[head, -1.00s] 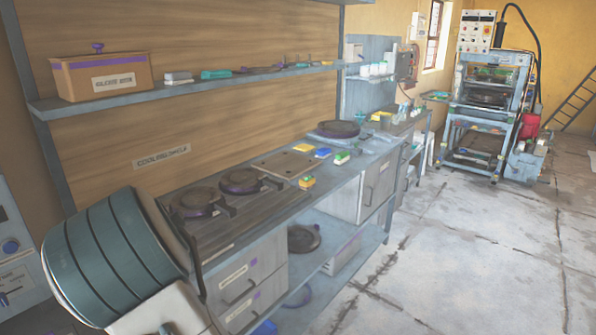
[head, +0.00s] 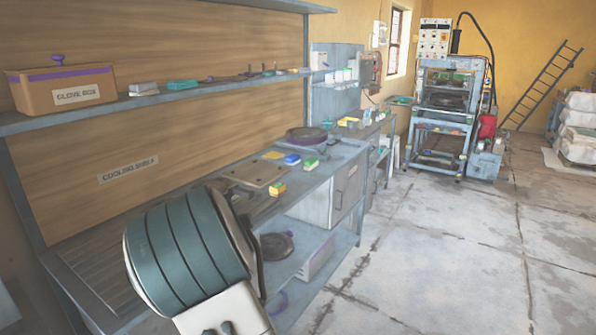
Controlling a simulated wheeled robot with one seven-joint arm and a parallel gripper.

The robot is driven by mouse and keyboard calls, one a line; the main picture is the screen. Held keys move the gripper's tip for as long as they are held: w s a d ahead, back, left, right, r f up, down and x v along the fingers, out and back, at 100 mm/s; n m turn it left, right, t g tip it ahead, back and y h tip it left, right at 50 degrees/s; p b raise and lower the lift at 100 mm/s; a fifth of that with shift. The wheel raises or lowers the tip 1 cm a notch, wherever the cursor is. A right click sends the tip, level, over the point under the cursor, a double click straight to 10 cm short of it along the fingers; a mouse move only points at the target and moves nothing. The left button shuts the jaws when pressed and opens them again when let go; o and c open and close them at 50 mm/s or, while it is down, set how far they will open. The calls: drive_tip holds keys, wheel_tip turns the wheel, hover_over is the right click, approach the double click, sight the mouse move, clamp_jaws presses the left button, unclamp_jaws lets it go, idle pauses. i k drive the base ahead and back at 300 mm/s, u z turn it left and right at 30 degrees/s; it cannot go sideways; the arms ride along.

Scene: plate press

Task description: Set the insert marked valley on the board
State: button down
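The flat brown board (head: 255,173) lies on the bench top beyond my arm, with small dark spots on it. Small coloured blocks are around it: a yellow one (head: 272,155) and a blue one (head: 292,160) behind it, a green-and-white one (head: 311,164) to its right, and an orange-yellow one with green (head: 277,189) near the bench's front edge. Any marking on them is too small to read, so I cannot tell which is valley. My teal banded arm fills the lower middle. My gripper is not visible.
A shelf above holds the glove box (head: 65,88) and small items. The press (head: 445,100) stands at the back. White sacks (head: 580,122) lie at right. The floor (head: 440,240) right of the bench is clear.

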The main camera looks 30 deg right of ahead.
sight(266, 173)
drive_tip(key=z, duration=2.2)
drive_tip(key=k, duration=1)
drive_tip(key=u, duration=1.35)
drive_tip(key=i, duration=0.5)
drive_tip(key=u, duration=0.05)
